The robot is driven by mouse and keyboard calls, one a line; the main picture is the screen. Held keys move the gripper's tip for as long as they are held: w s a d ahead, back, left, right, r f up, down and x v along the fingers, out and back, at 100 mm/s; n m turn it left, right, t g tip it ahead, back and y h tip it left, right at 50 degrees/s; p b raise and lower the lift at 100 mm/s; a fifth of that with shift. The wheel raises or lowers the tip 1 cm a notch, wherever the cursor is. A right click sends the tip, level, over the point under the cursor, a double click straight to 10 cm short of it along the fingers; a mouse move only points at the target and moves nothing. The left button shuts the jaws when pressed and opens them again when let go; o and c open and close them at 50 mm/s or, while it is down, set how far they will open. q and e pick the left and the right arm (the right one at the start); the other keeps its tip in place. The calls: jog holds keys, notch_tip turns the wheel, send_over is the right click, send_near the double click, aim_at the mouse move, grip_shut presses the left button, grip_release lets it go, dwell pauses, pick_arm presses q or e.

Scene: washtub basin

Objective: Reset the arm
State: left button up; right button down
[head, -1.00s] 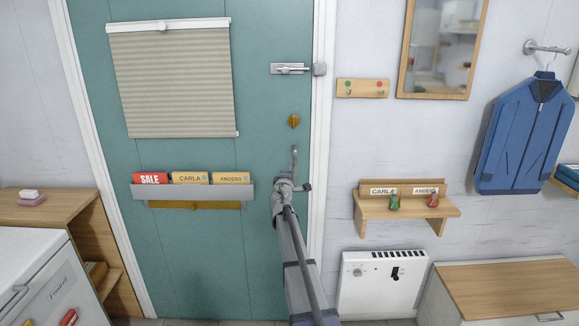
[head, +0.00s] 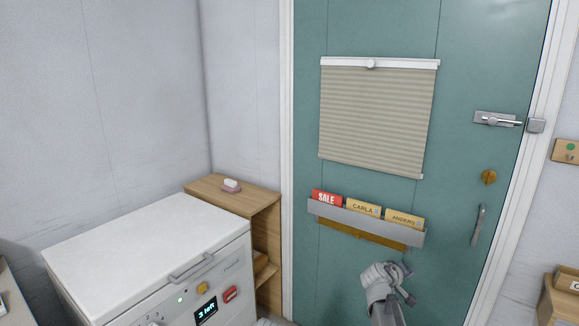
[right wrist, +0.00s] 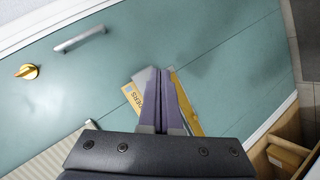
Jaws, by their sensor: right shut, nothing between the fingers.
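My right gripper (head: 398,281) shows low in the head view, below the card rack on the teal door (head: 380,30). It is shut and empty. In the right wrist view the two fingers (right wrist: 164,98) lie together in front of the door, overlapping the rack in the picture. The door handle (head: 478,225) is to the right of the gripper and apart from it. The handle also shows at the upper left of the right wrist view (right wrist: 80,40). My left gripper is not in view.
The card rack (head: 330,212) holds SALE, CARLA and ANDERS cards. A brass knob (head: 488,177) and a bolt (head: 497,120) are on the door. A white appliance (head: 140,250) and a wooden shelf unit (head: 262,205) with soap (head: 232,185) stand at the left.

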jog(key=s+a+f+g+y+p, duration=0.1)
jog(key=s+a+f+g+y, duration=0.3)
jog(key=s+a, duration=1)
jog(key=s+a+f+n+g+y+p, duration=0.1)
jog(key=s+a+f+g+y, duration=0.3)
jog(key=s+a, duration=1.1)
jog(key=shift+s+a+p, duration=0.15)
jog(key=shift+a+p, duration=0.35)
jog(key=shift+a, duration=0.45)
